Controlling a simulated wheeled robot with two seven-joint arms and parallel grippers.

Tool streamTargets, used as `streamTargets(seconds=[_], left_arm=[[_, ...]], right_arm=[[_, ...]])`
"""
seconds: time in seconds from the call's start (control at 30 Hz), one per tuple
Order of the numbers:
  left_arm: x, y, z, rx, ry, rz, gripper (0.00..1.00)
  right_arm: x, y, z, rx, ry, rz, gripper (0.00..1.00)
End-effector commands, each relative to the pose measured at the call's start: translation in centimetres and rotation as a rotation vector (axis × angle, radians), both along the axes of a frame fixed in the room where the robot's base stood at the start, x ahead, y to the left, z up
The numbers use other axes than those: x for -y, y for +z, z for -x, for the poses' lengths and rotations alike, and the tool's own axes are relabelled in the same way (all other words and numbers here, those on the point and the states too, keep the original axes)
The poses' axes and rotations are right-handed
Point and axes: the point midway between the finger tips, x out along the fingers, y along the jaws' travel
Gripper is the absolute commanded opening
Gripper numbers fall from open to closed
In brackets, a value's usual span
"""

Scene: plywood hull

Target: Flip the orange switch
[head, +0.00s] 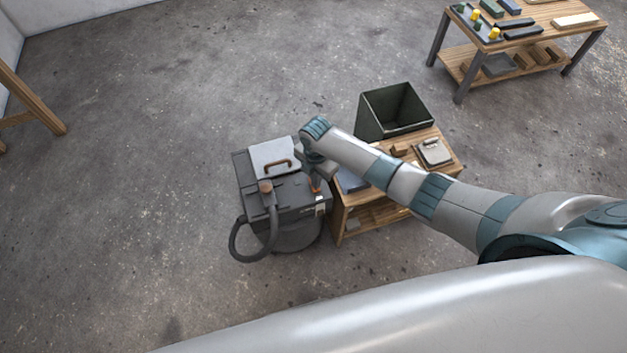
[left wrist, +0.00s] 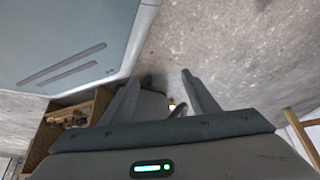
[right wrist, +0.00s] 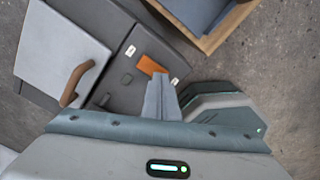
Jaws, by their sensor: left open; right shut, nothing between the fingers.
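The orange switch (right wrist: 150,65) sits on the dark grey top of a boxy machine (right wrist: 118,62), between two small white labels. In the head view the machine (head: 250,203) stands on the floor, and a bit of the orange switch (head: 315,185) shows under my right gripper (head: 315,178). In the right wrist view my right gripper (right wrist: 160,76) is shut and empty, its fingertips overlapping the switch's lower edge; I cannot tell whether they touch it. My left gripper (left wrist: 160,78) is open and empty, away from the machine, and does not show in the head view.
The machine carries a light grey lid (head: 273,155) with a brown handle and a dark hose (head: 237,240). A low wooden table (head: 341,215) with a dark green bin (head: 395,110) stands close on its right. A workbench (head: 545,50) is far right.

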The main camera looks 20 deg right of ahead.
Motion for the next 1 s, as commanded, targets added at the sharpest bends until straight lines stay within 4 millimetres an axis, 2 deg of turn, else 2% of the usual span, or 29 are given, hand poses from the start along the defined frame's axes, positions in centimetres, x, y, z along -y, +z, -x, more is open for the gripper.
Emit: streamTargets(seconds=[1.0], left_arm=[[-2.5,-1.5,6.0,-0.153,0.003,-0.048,0.54]], right_arm=[[0.0,2.0,0.0,0.001,0.000,-0.001,0.00]])
